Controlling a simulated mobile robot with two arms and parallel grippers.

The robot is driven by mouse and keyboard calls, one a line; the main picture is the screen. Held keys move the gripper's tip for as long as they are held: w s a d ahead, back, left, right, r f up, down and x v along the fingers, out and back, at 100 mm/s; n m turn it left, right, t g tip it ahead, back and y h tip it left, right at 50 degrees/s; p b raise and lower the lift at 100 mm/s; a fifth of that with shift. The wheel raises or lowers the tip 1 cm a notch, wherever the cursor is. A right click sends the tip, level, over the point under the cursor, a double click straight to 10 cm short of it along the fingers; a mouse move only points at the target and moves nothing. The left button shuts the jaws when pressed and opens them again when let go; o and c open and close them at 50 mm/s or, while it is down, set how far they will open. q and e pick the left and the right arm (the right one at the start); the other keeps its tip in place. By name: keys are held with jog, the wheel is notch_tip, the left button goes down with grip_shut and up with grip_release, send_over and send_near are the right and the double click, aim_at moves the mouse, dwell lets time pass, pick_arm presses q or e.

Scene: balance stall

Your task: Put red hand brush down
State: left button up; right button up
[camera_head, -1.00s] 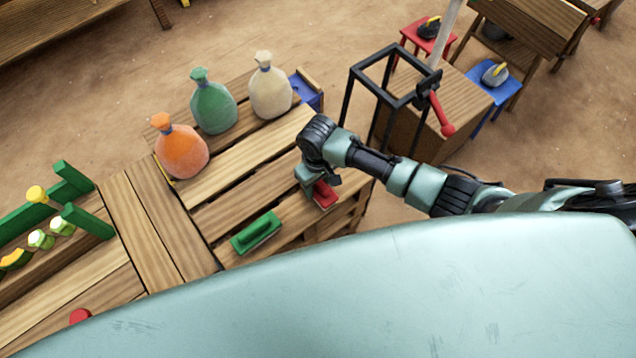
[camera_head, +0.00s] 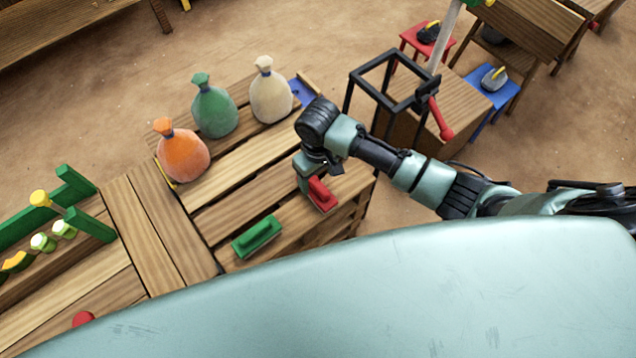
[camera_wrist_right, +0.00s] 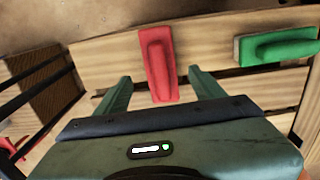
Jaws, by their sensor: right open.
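The red hand brush (camera_head: 321,194) lies on the slatted wooden table near its right end. In the right wrist view the red brush (camera_wrist_right: 158,62) lies flat on a plank, between and beyond the open fingers, with clear gaps on both sides. My right gripper (camera_wrist_right: 160,88) is open and empty. In the head view my right gripper (camera_head: 308,170) is just behind the red brush, partly hidden by its own wrist. My left gripper is not in view.
A green hand brush (camera_head: 257,237) lies to the left of the red one. Orange (camera_head: 182,153), green (camera_head: 214,106) and cream (camera_head: 270,92) sacks stand at the table's back. A black frame (camera_head: 383,75) with a red-ended lever stands to the right.

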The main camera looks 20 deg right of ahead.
aim_at(318, 185)
notch_tip(318, 185, up, 5)
jog(key=shift+r, duration=0.15)
dwell(0.5)
